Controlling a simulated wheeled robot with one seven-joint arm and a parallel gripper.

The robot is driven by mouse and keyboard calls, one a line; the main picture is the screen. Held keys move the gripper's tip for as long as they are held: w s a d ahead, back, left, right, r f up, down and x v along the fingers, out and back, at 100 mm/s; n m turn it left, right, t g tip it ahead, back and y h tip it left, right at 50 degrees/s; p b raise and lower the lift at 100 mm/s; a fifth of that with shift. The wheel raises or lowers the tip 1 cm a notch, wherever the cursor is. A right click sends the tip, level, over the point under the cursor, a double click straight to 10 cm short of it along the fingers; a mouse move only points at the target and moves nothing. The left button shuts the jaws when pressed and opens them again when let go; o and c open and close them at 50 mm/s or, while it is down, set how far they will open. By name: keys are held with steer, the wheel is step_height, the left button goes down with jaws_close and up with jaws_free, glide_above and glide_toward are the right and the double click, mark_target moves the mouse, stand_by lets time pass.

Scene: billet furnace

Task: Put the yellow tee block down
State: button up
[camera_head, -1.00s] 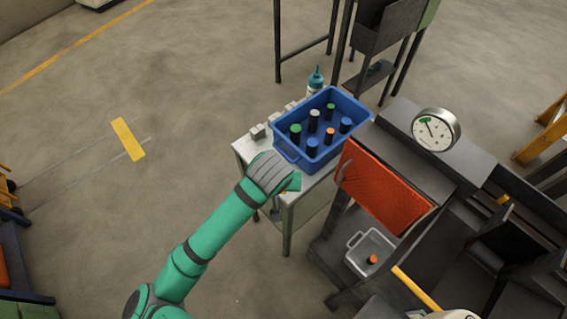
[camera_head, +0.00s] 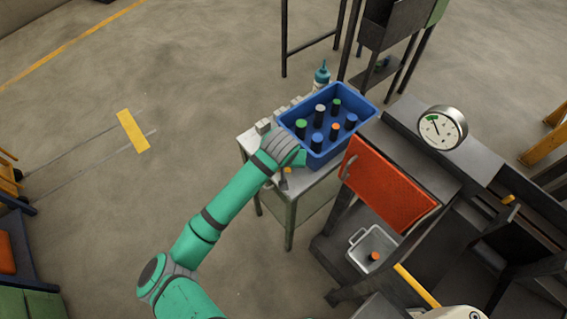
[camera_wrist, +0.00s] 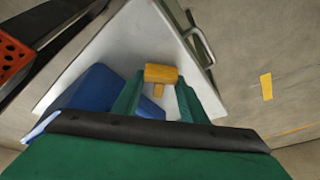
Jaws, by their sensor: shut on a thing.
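The yellow tee block (camera_wrist: 161,73) shows in the wrist view between and just beyond my fingertips, its wide head across and its short stem toward me. My gripper (camera_wrist: 158,95) is shut on the stem. The white-topped stand (camera_wrist: 105,55) is below it; I cannot tell whether the block touches the top. In the head view my gripper (camera_head: 294,156) is over the stand's near side, beside the blue crate (camera_head: 332,156). A small yellowish piece (camera_head: 287,170), probably the tee block, shows just below my gripper there.
The crate holds several dark cylinders with coloured tops. A teal-capped bottle (camera_head: 321,75) and small grey blocks (camera_head: 263,127) stand along the stand's back. An orange-red furnace door (camera_head: 388,187), a gauge (camera_head: 442,128) and a grey bin (camera_head: 370,262) are to the right.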

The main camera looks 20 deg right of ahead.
steer(key=shift+f, duration=0.15)
steer(key=o, duration=1.3)
steer(key=shift+c, duration=0.2)
steer(key=v, duration=1.2)
